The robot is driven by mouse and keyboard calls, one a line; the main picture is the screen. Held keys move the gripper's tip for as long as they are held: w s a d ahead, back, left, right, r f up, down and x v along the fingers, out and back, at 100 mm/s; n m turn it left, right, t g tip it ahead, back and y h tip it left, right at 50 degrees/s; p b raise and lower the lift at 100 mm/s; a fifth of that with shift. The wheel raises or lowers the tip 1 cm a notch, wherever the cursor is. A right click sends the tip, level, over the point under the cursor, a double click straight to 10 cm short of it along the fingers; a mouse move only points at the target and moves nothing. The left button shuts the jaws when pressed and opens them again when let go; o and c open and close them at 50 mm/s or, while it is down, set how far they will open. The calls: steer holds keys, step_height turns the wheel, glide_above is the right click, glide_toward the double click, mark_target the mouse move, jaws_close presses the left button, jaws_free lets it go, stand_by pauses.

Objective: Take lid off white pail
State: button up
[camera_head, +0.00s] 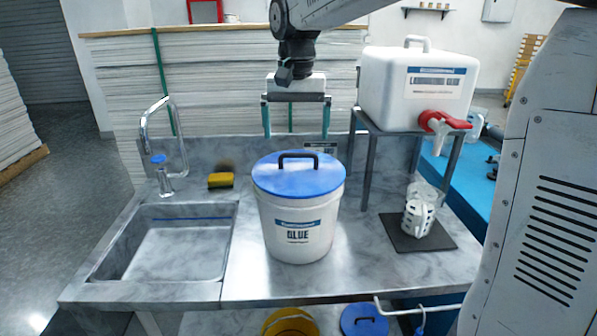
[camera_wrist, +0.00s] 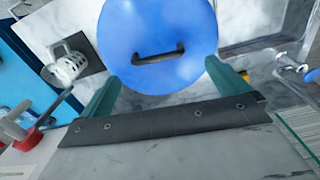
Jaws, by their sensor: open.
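The pail's body is hidden under the lid there.
A sink (camera_head: 168,250) with a tap (camera_head: 160,150) is at left, a yellow sponge (camera_head: 220,181) behind it. A white tank (camera_head: 415,95) with a red tap stands on a metal stand at right. A white perforated cup (camera_head: 418,216) sits on a dark mat (camera_head: 440,238). Stacked sheets (camera_head: 225,75) rise behind.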

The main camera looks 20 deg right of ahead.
mark_target(298, 156)
steer(key=f, duration=0.7)
steer(key=shift+d, duration=0.2)
steer(key=c, duration=0.9)
